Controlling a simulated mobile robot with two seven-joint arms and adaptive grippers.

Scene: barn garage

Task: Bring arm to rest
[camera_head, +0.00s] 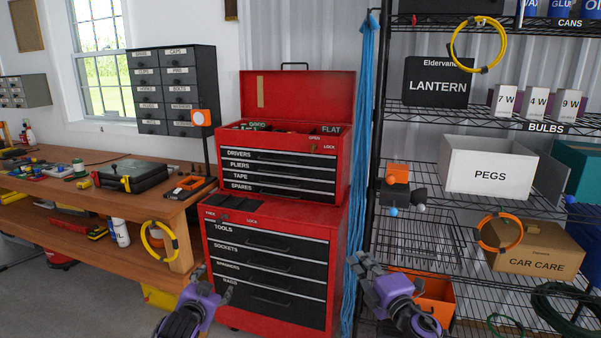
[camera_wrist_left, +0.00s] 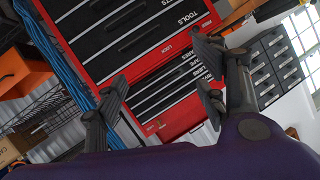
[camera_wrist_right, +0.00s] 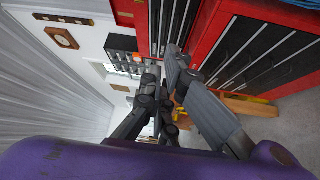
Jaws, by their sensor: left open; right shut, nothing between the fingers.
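My left gripper (camera_head: 195,282) is low in the head view, in front of the lower drawers of the red tool chest (camera_head: 338,235). In the left wrist view its fingers (camera_wrist_left: 160,80) are spread apart with nothing between them, and the chest's drawers lie beyond. My right gripper (camera_head: 367,268) is to the right of the chest, in front of the blue hanging cords (camera_head: 360,180) and the wire shelf. In the right wrist view its fingers (camera_wrist_right: 165,85) are close together and hold nothing that I can see. Both grippers appear clear of the furniture.
A wooden workbench (camera_head: 182,210) with tools and a yellow cable coil stands at the left. The black wire shelving (camera_head: 425,240) stands at the right with a PEGS box (camera_head: 488,172), a CAR CARE box (camera_head: 540,258) and an orange bin (camera_head: 437,292). Bare floor shows at lower left.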

